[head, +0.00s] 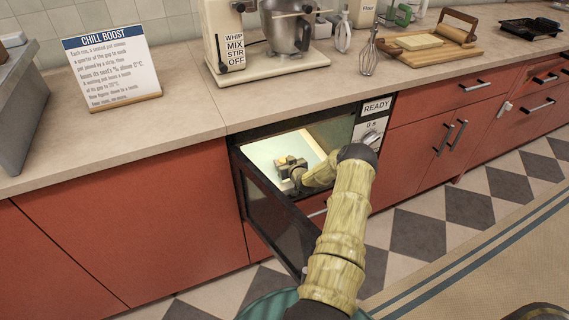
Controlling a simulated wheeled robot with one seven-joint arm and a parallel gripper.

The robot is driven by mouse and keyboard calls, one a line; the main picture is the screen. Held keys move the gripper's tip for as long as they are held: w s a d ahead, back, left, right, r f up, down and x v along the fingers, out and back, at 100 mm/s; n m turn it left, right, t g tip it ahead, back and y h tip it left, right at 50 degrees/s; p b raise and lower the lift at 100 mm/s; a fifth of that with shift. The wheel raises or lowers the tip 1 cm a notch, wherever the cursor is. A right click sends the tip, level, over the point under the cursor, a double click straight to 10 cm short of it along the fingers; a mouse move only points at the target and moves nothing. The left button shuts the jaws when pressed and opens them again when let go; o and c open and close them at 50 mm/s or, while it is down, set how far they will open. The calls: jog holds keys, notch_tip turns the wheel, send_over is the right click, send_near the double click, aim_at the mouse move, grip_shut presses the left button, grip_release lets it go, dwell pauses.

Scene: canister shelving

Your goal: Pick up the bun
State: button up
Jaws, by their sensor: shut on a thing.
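My gripper (288,163) is inside the open built-in oven (262,150) below the counter, in its lit chamber. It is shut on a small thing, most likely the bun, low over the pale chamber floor. The thing is small and mostly covered by the gripper, so its shape and whether it touches the floor cannot be told. My arm reaches in from the lower right, past the oven's open dark glass door (275,222).
The oven's control panel (374,118) reads READY. On the counter above stand a CHILL BOOST sign (110,68), a mixer (228,35), a whisk (368,55) and a wooden board (425,48). Red cabinets flank the oven; the checkered floor is clear.

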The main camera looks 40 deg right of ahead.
jog(key=shift+r, duration=0.1)
jog(key=r, duration=0.2)
jog(key=r+p, duration=0.1)
jog(key=r, duration=0.4)
jog(key=shift+s+r, duration=0.1)
jog(key=shift+s, duration=0.25)
jog(key=s+a, duration=0.2)
jog(key=s, duration=0.7)
jog(key=s+a+p, duration=0.1)
jog(key=s+a, duration=0.1)
jog(key=s, duration=0.7)
jog(key=shift+s+a+f, duration=0.2)
jog(key=shift+s+a, duration=0.1)
jog(key=shift+s, duration=0.1)
jog(key=shift+p, duration=0.3)
